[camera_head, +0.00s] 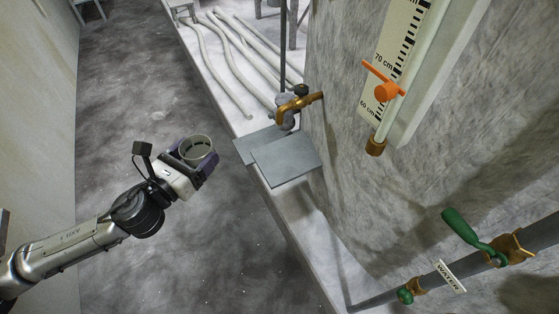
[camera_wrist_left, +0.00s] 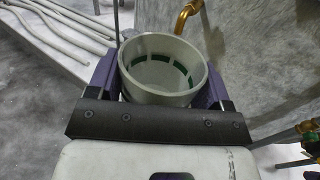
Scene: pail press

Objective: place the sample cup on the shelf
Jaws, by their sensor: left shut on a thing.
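The sample cup (camera_head: 196,148) is a pale grey, open-topped round cup. My left gripper (camera_head: 195,160) is shut on it and holds it over the floor, left of the shelf. In the left wrist view the cup (camera_wrist_left: 163,70) sits between the two purple fingers of the gripper (camera_wrist_left: 163,85). Its inside shows a green band and looks empty. The shelf (camera_head: 285,160) looks to be the flat grey plate by the wall, below a brass tap (camera_head: 298,103). The cup is apart from the shelf. My right gripper is not in view.
A gauge (camera_head: 395,70) with an orange pointer hangs on the wall at the upper right. A water pipe with a green-handled valve (camera_head: 468,228) runs at the lower right. Pale hoses (camera_head: 222,62) lie on the ledge behind. The floor (camera_head: 190,250) around my left arm is clear.

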